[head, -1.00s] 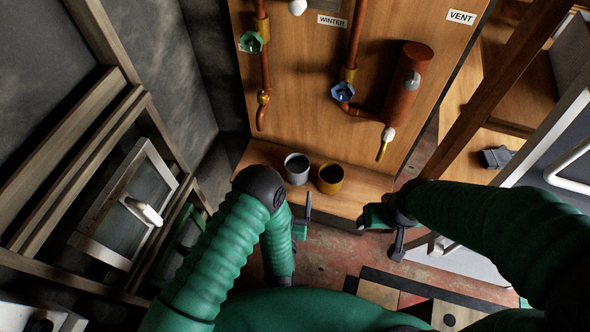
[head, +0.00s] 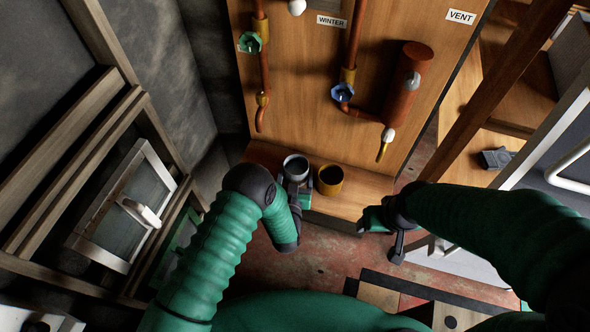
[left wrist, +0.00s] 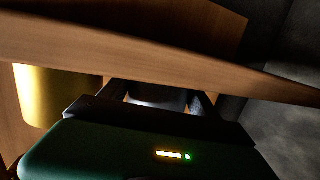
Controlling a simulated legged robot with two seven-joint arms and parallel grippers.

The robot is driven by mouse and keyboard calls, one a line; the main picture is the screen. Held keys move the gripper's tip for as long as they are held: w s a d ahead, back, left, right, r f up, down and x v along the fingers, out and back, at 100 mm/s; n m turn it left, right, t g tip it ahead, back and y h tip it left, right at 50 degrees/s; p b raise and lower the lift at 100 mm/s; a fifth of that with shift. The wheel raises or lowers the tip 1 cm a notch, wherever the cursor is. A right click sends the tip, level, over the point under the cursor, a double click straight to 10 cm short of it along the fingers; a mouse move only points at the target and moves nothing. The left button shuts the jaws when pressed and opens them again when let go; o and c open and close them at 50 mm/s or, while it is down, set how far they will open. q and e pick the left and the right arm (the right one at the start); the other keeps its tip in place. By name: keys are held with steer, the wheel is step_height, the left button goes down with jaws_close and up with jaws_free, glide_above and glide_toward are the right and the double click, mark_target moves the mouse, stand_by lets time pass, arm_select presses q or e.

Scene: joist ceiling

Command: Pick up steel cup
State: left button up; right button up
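The steel cup (head: 296,165) stands upright on the wooden shelf (head: 263,152), left of a brass-coloured cup (head: 330,180). My left gripper (head: 297,188) is at the near side of the steel cup. In the left wrist view the fingers of this gripper (left wrist: 160,98) stand wide apart, one on each side of the steel cup (left wrist: 155,93). Much of the cup is hidden there by the gripper body, and firm contact does not show. My right gripper (head: 378,222) hangs off the shelf's right end, away from both cups; its finger gap is unclear.
The brass-coloured cup also shows in the left wrist view (left wrist: 55,95), close beside the gripper. A wooden panel (head: 310,85) with copper pipes and a copper cylinder (head: 408,82) rises behind the shelf. A window frame (head: 125,205) is on the left.

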arm_select(q)
jaws_close()
steer(key=shift+r, duration=0.1)
